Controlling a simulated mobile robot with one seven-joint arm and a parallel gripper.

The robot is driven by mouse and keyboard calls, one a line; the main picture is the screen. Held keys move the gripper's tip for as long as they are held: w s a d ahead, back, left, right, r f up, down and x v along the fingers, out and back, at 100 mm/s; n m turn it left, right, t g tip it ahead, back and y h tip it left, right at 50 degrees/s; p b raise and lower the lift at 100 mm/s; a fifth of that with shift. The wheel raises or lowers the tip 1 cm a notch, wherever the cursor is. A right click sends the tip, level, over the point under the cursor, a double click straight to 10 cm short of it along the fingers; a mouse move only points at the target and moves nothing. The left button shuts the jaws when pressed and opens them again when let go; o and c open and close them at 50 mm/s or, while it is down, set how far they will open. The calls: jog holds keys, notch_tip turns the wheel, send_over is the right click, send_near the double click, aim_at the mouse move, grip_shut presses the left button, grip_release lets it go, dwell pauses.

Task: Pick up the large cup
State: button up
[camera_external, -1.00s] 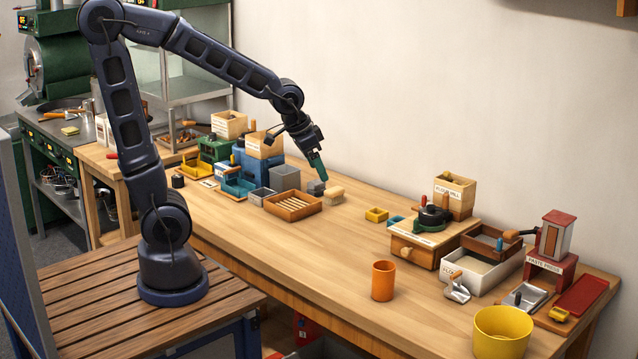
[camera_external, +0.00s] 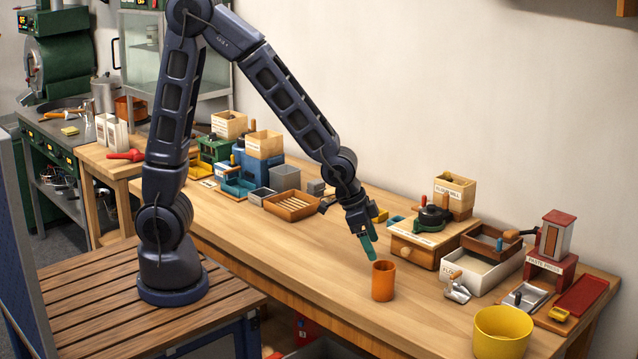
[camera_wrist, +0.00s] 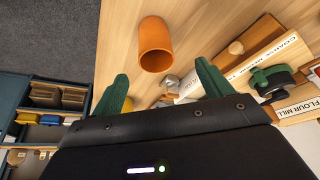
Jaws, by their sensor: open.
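An orange cup (camera_external: 383,283) stands upright on the table near its front edge. A larger yellow round container (camera_external: 502,333) stands at the table's front right corner. I cannot tell from the frames which of the two is the large cup. My gripper (camera_external: 369,247) is above and just left of the orange cup, pointing down, and not touching it. In the wrist view the orange cup (camera_wrist: 154,46) lies ahead of my gripper (camera_wrist: 160,88), roughly between its two green fingers. The fingers are wide apart with nothing between them.
The flour mill (camera_external: 412,246) stands right of my gripper, with a white tray (camera_external: 480,276) beside it. A red press (camera_external: 550,255) is farther right. A wooden slatted tray (camera_external: 292,206) and grey boxes are at the back left. The table left of the orange cup is clear.

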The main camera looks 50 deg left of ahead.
aim_at(381, 266)
jog(key=shift+s+d+x, duration=0.1)
jog(key=shift+d+x, duration=0.05)
jog(key=shift+x, duration=1.7)
jog(key=shift+s+d+x, duration=0.15)
jog(key=shift+d+x, duration=0.05)
jog(key=shift+x, duration=2.4)
jog(key=c, duration=1.1)
jog(key=shift+r, duration=0.1)
